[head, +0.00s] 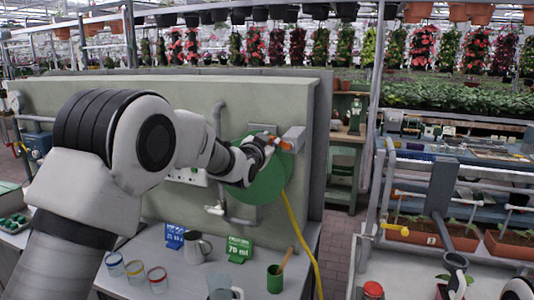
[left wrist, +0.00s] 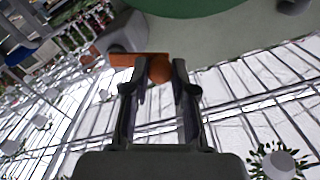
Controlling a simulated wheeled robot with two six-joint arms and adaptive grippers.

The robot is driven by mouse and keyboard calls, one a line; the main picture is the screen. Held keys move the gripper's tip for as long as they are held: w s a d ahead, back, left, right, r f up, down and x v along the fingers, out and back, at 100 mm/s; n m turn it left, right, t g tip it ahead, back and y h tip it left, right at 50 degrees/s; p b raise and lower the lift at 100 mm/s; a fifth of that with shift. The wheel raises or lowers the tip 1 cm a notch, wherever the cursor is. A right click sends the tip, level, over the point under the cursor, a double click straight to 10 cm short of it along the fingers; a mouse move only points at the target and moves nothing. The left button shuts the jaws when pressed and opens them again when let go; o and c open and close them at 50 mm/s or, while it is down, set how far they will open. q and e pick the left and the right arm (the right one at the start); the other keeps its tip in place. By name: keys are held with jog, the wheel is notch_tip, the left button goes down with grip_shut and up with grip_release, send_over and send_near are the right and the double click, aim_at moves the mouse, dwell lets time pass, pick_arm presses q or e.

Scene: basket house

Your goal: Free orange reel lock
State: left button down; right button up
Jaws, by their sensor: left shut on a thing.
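The orange reel lock (head: 285,146) sits at the upper right of the round green hose reel (head: 262,182), which is mounted on the grey-green wall panel. My left gripper (head: 262,141) reaches across the panel to the lock. In the left wrist view, the fingertips of my left gripper (left wrist: 160,75) are closed on the lock's round orange end (left wrist: 160,68). A flat orange part (left wrist: 124,60) extends to the left beside it. The green reel (left wrist: 190,5) shows at the top edge of that view.
A yellow hose (head: 300,235) hangs from the reel past the bench edge. The bench below holds a grey jug (head: 196,248), several glasses, blue and green signs (head: 239,248) and a green cup (head: 274,279). A grey pipe with a white tap (head: 215,209) runs left of the reel.

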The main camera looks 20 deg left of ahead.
pick_arm(q)
jog(key=m+b, duration=0.1)
jog(key=d+r+m+b, duration=0.1)
jog(key=m, duration=0.1)
jog(key=shift+r+m, duration=0.15)
jog(key=shift+m, duration=0.15)
jog(key=shift+s+d+r+m+b, duration=0.1)
jog(key=shift+d+r+m+b, duration=0.35)
jog(key=shift+m, duration=1.1)
jog(key=shift+w+d+r+m+b, duration=0.1)
jog(key=shift+d+m+b, duration=0.6)
jog(key=shift+m, duration=0.8)
jog(key=shift+s+d+r+m+b, duration=0.1)
jog(key=shift+d+r+m+b, duration=0.2)
jog(key=shift+d+m, duration=0.85)
jog(key=shift+a+m, duration=0.35)
jog(key=shift+m, duration=0.15)
jog(key=c, duration=1)
grip_release()
jog(key=shift+f, duration=0.1)
jog(key=shift+o, duration=0.2)
